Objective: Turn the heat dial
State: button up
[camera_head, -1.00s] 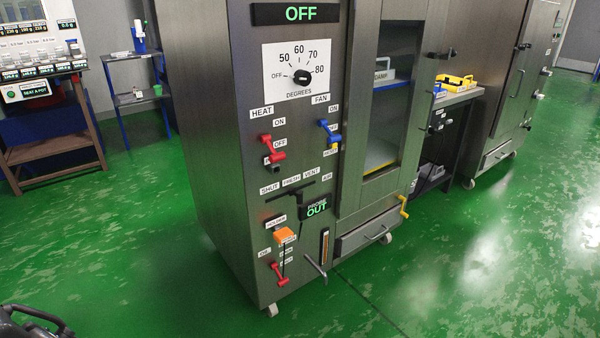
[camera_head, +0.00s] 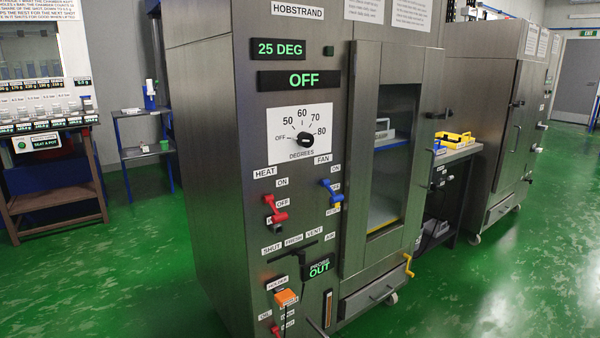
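The heat dial (camera_head: 305,139) is a black knob on a white plate (camera_head: 283,149) marked OFF, 50, 60, 70, 80 and DEGREES. It is on the upper front of a tall grey steel cabinet (camera_head: 205,190). Its pointer is too small to read surely. Above it, a green display (camera_head: 302,80) reads OFF and another display (camera_head: 279,49) reads 25 DEG. A red HEAT switch lever (camera_head: 274,208) and a blue FAN lever (camera_head: 331,190) are below the plate. My gripper is not in view, and nothing covers the dial.
A yellow handle (camera_head: 408,265) stands out near the drawer. A brown wooden stand (camera_head: 55,190) is at the left. Green floor (camera_head: 120,270) is clear in front of it.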

aim_at(306, 140)
jog(key=i+l, duration=0.2)
jog(key=l, duration=0.15)
jog(key=i+l, duration=0.2)
jog(key=l, duration=0.15)
jog(key=i+l, duration=0.2)
jog(key=l, duration=0.15)
jog(key=i+l, duration=0.2)
jog(key=l, duration=0.15)
jog(key=u, duration=0.05)
